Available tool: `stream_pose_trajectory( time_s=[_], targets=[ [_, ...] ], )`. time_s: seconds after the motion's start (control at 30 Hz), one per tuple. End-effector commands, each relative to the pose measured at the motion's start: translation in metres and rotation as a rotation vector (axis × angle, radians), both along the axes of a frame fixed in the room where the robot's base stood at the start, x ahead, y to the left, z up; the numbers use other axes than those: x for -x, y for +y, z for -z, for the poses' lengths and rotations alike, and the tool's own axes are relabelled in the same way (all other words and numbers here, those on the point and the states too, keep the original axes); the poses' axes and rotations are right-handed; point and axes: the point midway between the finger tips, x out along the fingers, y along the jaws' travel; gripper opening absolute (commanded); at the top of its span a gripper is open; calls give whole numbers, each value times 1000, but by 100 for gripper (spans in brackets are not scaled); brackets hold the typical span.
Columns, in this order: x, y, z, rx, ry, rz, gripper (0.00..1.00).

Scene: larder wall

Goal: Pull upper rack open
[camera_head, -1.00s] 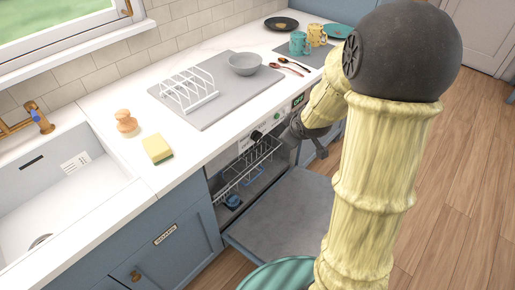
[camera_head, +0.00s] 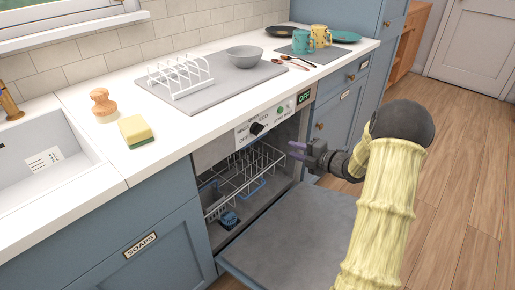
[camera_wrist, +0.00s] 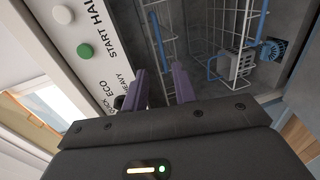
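The upper rack (camera_head: 240,182) is a white wire basket inside the open dishwasher under the counter. Its front edge shows near the door opening, and its white wires also show in the wrist view (camera_wrist: 247,28).
The dishwasher door (camera_head: 290,235) is folded down below the rack. The control panel (camera_head: 262,126) runs above the opening and lies close to my fingers in the wrist view. A blue round part (camera_head: 229,218) sits low inside. Open floor (camera_head: 450,190) lies to the right.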

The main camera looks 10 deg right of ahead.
Motion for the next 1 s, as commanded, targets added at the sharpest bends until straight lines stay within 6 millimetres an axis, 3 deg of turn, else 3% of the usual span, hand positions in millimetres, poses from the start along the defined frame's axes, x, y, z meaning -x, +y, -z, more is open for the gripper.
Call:
stream_pose_trajectory(
  time_s=[0.47, 1.0],
  targets=[
    [-8, 6, 1, 0, -1, -2, 28],
    [-78, 58, 21, -2, 0, -3, 28]
  ],
)
